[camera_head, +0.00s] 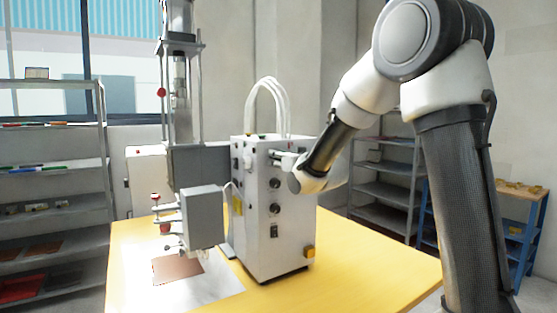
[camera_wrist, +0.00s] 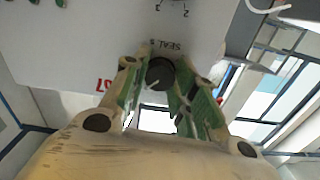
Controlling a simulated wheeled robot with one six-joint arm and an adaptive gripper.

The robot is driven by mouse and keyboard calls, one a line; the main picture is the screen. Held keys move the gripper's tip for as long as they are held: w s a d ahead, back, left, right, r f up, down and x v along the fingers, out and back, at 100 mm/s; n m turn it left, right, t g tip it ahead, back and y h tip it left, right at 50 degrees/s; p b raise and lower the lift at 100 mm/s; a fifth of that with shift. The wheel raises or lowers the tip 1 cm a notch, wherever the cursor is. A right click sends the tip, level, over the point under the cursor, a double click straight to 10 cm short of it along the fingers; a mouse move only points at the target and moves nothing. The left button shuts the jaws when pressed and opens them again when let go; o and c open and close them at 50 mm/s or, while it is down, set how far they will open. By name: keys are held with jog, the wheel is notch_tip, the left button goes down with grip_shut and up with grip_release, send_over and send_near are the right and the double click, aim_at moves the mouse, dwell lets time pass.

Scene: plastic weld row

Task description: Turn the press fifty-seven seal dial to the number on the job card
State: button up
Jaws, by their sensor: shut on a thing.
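The press control box (camera_head: 262,220) is a pale upright cabinet with several dark knobs on its front. My gripper (camera_head: 284,160) reaches its upper front from the right. In the wrist view, the black round seal dial (camera_wrist: 160,73) sits between the green-padded fingers of my gripper (camera_wrist: 159,76), which is shut on it. A pale mark on the dial points toward the lower left of that picture. The lettering "SEAL S" is upside down above the dial. A red "57" (camera_wrist: 106,85) is on the panel at left. I cannot make out a job card's number.
Another knob (camera_wrist: 162,3) with the numbers 2 and 3 is cut off at the wrist view's top. The yellow table (camera_head: 370,262) carries the press and a brown sheet (camera_head: 178,268). Shelves (camera_head: 50,165) stand at left; a grey rack (camera_head: 385,190) stands behind at right.

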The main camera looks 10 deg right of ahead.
jog(key=m, duration=0.4)
jog(key=shift+f, duration=0.2)
jog(key=shift+m, duration=1.8)
jog(key=o, duration=1)
jog(key=shift+s+d+f, duration=0.15)
jog(key=shift+s+f, duration=0.15)
jog(key=shift+s, duration=0.15)
jog(key=shift+o, duration=0.2)
jog(key=v, duration=1)
jog(key=shift+s+r, duration=0.25)
jog(key=shift+r, duration=0.25)
jog(key=shift+s+d, duration=0.15)
jog(key=shift+s, duration=0.15)
